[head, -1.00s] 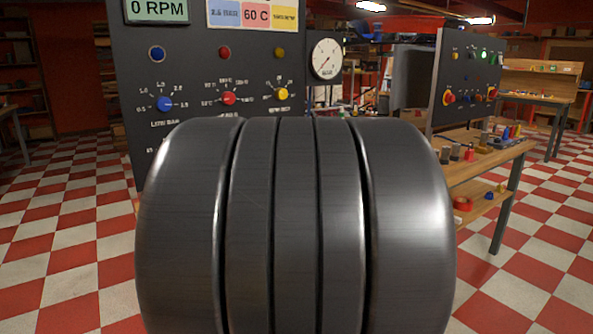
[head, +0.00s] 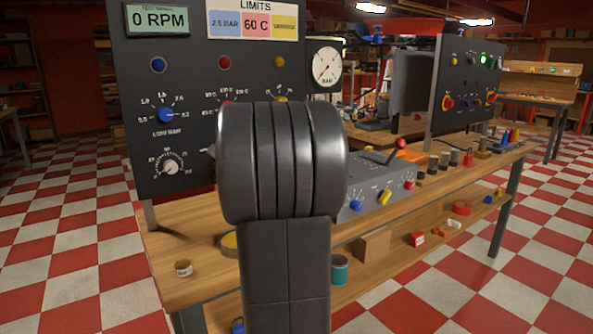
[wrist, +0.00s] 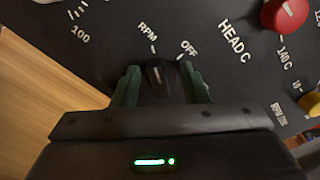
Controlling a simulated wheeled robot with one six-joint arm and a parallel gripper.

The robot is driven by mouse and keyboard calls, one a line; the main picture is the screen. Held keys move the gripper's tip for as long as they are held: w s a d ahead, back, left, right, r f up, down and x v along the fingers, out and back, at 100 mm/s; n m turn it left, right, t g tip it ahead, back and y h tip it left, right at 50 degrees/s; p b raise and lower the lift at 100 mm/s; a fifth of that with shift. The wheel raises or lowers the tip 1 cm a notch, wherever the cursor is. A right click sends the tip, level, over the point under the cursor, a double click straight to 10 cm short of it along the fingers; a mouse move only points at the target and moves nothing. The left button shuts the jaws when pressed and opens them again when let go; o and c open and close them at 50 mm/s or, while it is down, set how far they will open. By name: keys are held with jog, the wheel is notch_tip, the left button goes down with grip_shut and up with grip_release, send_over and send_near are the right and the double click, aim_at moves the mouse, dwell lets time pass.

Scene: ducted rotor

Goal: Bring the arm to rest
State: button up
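In the wrist view, my gripper (wrist: 162,84) has its two green fingers apart, one on each side of a small black knob (wrist: 160,74) on the dark panel. The fingers look clear of the knob by a thin gap; contact is hard to judge. The labels RPM and OFF stand above the knob. In the head view, my own dark arm link fills the middle and hides my gripper and that knob. The dark control panel (head: 135,90) stands behind the arm, and its display (head: 157,18) reads 0 RPM.
A wooden bench (head: 165,270) carries the panel, with a grey control box (head: 375,190) and a gauge (head: 326,66) to the right. A second panel (head: 468,80) stands at right. Checkered floor is open at both sides.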

jog(key=s+d+m+p, duration=0.5)
jog(key=s+m+p, duration=0.2)
jog(key=m+p, duration=0.3)
jog(key=p, duration=0.3)
jog(key=shift+d+r+p, duration=0.2)
jog(key=shift+d+p, duration=0.15)
jog(key=shift+d, duration=0.05)
dwell(0.6)
